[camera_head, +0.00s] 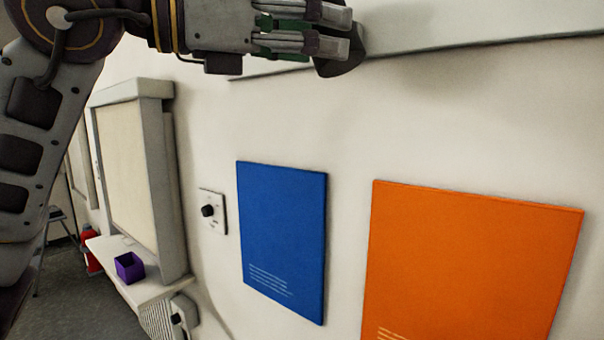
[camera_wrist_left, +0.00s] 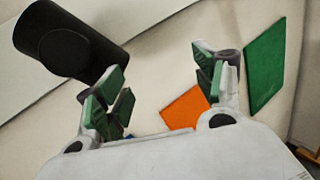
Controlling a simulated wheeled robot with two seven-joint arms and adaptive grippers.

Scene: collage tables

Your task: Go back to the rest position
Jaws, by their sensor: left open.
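My left gripper (camera_head: 315,32) is at the top of the head view, its arm coming in from the left, in front of the white wall. In the left wrist view my left gripper (camera_wrist_left: 160,82) has its green-padded fingers spread apart with nothing between them. A black cylinder (camera_wrist_left: 75,45) shows beyond one finger in that view. A dark rounded thing (camera_head: 345,60) shows right at the fingertips in the head view; I cannot tell whether they touch. My right gripper is in neither view.
A blue panel (camera_head: 283,240) and an orange panel (camera_head: 470,260) are on the wall. A green panel (camera_wrist_left: 265,65) shows in the wrist view. A dial plate (camera_head: 212,211), a purple box (camera_head: 129,267) on a white shelf (camera_head: 150,290) and a red thing (camera_head: 90,250) are at the left.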

